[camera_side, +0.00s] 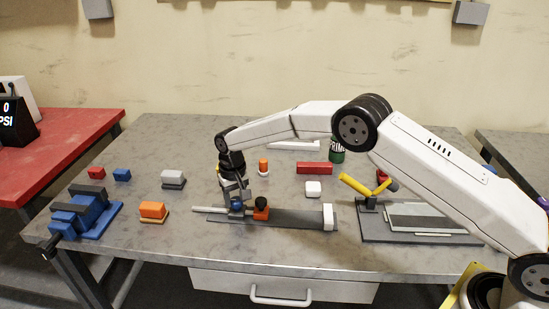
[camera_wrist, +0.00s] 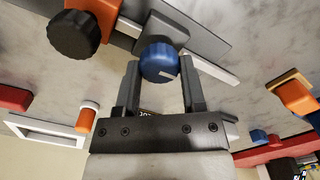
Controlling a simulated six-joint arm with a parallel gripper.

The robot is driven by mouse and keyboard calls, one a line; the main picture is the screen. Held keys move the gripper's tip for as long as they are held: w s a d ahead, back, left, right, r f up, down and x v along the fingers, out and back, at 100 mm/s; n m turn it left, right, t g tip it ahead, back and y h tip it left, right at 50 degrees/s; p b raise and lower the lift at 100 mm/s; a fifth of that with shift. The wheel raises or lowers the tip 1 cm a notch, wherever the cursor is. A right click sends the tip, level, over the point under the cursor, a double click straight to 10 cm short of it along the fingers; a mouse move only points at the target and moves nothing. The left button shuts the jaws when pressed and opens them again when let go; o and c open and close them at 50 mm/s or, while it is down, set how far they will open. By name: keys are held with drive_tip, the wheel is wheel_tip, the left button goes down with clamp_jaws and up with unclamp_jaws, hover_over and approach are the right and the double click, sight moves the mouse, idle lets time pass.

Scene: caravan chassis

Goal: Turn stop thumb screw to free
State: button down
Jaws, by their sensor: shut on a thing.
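The stop thumb screw looks to be the blue round knob (camera_wrist: 160,60) with a short white mark on its face. It sits on a dark stop block on the rail (camera_side: 290,218). My gripper (camera_side: 236,197) points down at the left part of the rail. In the wrist view my gripper (camera_wrist: 159,72) has one finger on each side of the blue knob and is shut on it. An orange block (camera_side: 261,214) with a black knob (camera_side: 261,202) sits just right of it; the black knob (camera_wrist: 73,35) also shows in the wrist view.
A blue vise (camera_side: 85,212) and an orange block (camera_side: 153,210) lie to the left. A dark plate (camera_side: 375,225) with a yellow-handled clamp (camera_side: 355,186) stands to the right.

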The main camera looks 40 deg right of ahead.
drive_tip(key=n, duration=0.4)
drive_tip(key=shift+n, duration=0.4)
drive_tip(key=n, duration=0.4)
drive_tip(key=shift+a, duration=0.15)
drive_tip(key=n, duration=0.5)
drive_tip(key=shift+s+n, duration=0.1)
drive_tip(key=shift+n, duration=1.6)
drive_tip(key=shift+c, duration=0.9)
unclamp_jaws()
drive_tip(key=shift+r, duration=0.1)
